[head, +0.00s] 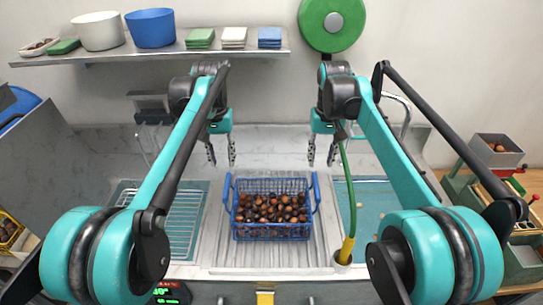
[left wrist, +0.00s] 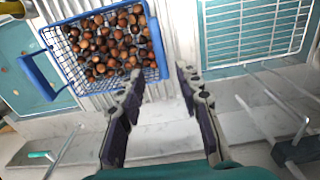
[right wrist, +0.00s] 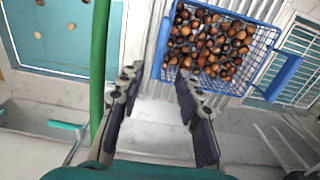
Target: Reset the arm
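My left gripper (head: 221,152) hangs with its fingers pointing down, behind and left of the blue wire basket (head: 236,228) in the head view. Its fingers are apart with nothing between them in the left wrist view (left wrist: 160,85). My right gripper (head: 322,152) hangs behind and right of the basket. Its fingers are also apart and empty in the right wrist view (right wrist: 157,85). The basket holds many brown chestnuts (head: 268,209) and stands on the ribbed drainboard. Neither gripper touches the basket.
A green hose with a yellow nozzle (head: 347,246) stands right of the basket, close to my right gripper. A wire rack (head: 183,225) lies left, and a teal basin (head: 372,205) with a few loose chestnuts lies right. A wall shelf (head: 160,52) holds bowls and folded cloths.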

